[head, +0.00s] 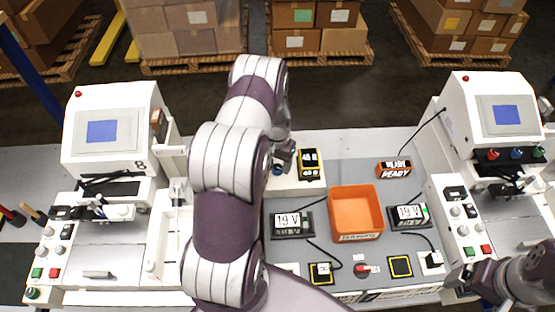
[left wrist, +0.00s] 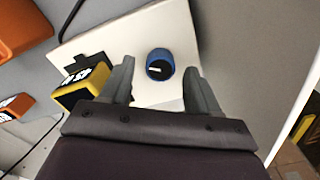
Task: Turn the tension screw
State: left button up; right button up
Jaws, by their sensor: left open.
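The tension screw appears to be the blue round knob (head: 277,169) on a white plate (head: 285,183) in the middle of the bench. In the left wrist view the knob (left wrist: 160,64) has a black top with a white mark. My left gripper (head: 285,152) is above the plate, partly hidden by my arm. In the left wrist view its open fingers (left wrist: 159,74) stand on either side of the knob, with gaps showing; I cannot tell how far above it they are. My right gripper (head: 467,277) is at the lower right, its jaws unclear.
An orange bin (head: 357,211) sits between two 19 V displays (head: 292,222) (head: 408,214). A READY display (head: 395,167) is behind. White machines (head: 112,130) (head: 497,115) flank the bench.

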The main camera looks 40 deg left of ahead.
pick_arm(q)
jog(key=shift+s+d+f, duration=0.1)
jog(key=shift+d+f, duration=0.15)
jog(key=shift+d, duration=0.1)
jog(key=shift+f, duration=0.2)
jog(key=shift+a+f, duration=0.4)
jog(key=shift+a, duration=0.2)
jog(key=c, duration=0.5)
jog(key=shift+d+r, duration=0.15)
jog(key=shift+d, duration=0.15)
jog(key=c, duration=0.5)
jog(key=shift+a, duration=0.1)
jog(key=shift+c, duration=0.2)
pick_arm(e)
jog(key=shift+a+r, duration=0.1)
jog(key=shift+r, duration=0.15)
